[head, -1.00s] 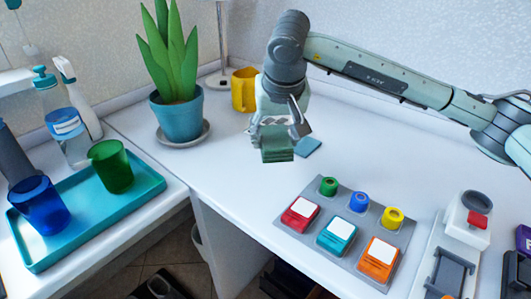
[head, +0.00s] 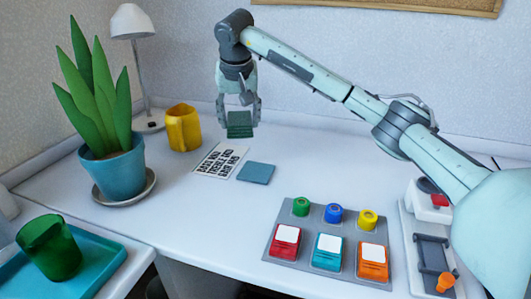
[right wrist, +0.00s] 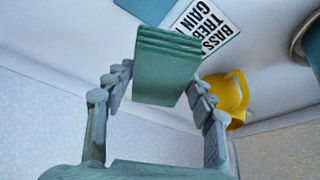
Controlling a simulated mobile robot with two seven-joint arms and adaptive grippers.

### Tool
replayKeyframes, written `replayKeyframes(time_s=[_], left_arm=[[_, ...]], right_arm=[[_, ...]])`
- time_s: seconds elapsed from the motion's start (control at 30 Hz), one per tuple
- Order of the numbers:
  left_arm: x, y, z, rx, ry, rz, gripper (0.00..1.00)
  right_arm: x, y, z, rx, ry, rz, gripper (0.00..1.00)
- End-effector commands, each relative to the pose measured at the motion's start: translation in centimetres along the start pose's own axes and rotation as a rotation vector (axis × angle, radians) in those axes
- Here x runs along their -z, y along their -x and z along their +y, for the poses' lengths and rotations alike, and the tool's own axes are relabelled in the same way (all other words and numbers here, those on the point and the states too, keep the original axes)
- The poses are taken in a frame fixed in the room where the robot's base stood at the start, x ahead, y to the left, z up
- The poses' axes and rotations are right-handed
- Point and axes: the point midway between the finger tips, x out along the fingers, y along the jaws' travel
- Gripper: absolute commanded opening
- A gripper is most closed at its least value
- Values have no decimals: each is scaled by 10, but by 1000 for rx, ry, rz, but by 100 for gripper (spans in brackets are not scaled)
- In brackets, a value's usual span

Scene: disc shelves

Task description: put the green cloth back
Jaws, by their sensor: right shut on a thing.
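The green cloth (head: 240,124) is a small folded dark green block in the head view. It also fills the middle of the right wrist view (right wrist: 166,70). My right gripper (head: 240,112) is shut on it and holds it near the back of the white desk, right of the yellow mug. In the right wrist view the gripper's fingers (right wrist: 158,88) are on both sides of the cloth. Whether the cloth touches the desk I cannot tell. My left gripper is not in view.
A printed card (head: 219,161) and a flat blue square (head: 256,173) lie in front. The yellow mug (head: 183,128), potted plant (head: 113,170) and lamp (head: 131,22) stand left. A grey tray (head: 283,219) with coloured blocks is front right.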

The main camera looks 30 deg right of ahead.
Motion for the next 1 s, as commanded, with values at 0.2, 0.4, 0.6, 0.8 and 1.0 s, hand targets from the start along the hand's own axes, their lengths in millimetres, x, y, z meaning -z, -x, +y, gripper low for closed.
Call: replayKeyframes(time_s=[0.2,0.4,0.6,0.8,1.0], left_arm=[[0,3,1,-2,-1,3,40],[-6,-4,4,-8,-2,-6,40],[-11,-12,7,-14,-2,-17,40],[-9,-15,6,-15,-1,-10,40],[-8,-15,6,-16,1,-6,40]], right_arm=[[9,-18,23,-8,-15,-6,28],[23,-53,61,-8,-16,-7,28],[34,-82,90,-6,-13,-5,28],[37,-95,100,-5,-9,-4,28],[25,-121,100,-5,-8,-5,28]])
